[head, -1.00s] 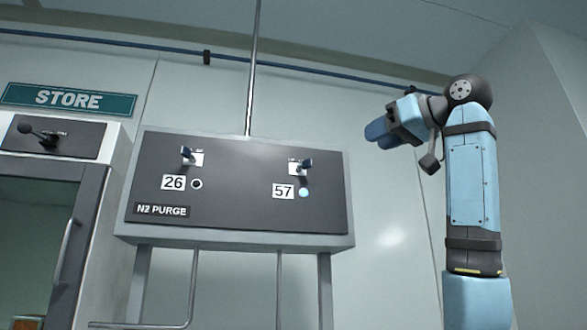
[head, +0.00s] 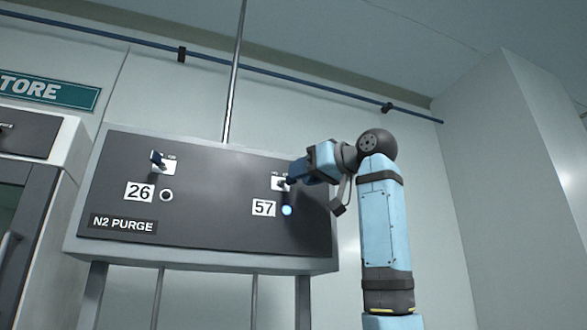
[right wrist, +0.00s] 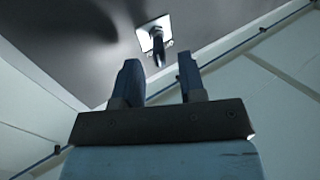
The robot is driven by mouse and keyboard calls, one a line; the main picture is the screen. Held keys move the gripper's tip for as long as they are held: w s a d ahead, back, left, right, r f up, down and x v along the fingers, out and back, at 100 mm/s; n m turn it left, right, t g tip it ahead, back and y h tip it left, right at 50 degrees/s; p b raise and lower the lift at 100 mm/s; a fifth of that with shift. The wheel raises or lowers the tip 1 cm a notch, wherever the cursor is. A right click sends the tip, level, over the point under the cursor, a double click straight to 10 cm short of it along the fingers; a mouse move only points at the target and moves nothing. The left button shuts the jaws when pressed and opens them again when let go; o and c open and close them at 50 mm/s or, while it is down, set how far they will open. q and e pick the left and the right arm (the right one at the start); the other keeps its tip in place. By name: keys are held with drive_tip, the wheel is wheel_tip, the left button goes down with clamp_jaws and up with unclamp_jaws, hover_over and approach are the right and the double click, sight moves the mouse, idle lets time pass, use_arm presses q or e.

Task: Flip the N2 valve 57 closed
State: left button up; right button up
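The N2 valve 57 (head: 277,184) is a small switch on a white plate on the dark N2 purge panel (head: 210,235), above its "57" label (head: 263,208) and a lit pale-blue lamp (head: 287,211). My right gripper (head: 291,176) is right at the valve and partly covers its lever in the head view. In the right wrist view, the two blue fingers of my right gripper (right wrist: 158,80) are apart. The valve 57 lever (right wrist: 158,50) shows beyond the fingertips, between them, with nothing gripped. I cannot tell the lever's exact setting. My left gripper is not in view.
Valve 26 (head: 157,161) is on the left of the same panel, with its label (head: 139,192) and an unlit round indicator (head: 166,196). A cabinet under a green "STORE" sign (head: 45,90) stands at the left.

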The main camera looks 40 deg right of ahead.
drive_tip(key=x, duration=0.2)
drive_tip(key=shift+w+a+p, duration=0.1)
drive_tip(key=shift+w+p, duration=0.2)
drive_tip(key=shift+p, duration=0.05)
drive_tip(key=shift+w, duration=0.1)
drive_tip(key=shift+c, duration=0.2)
clamp_jaws()
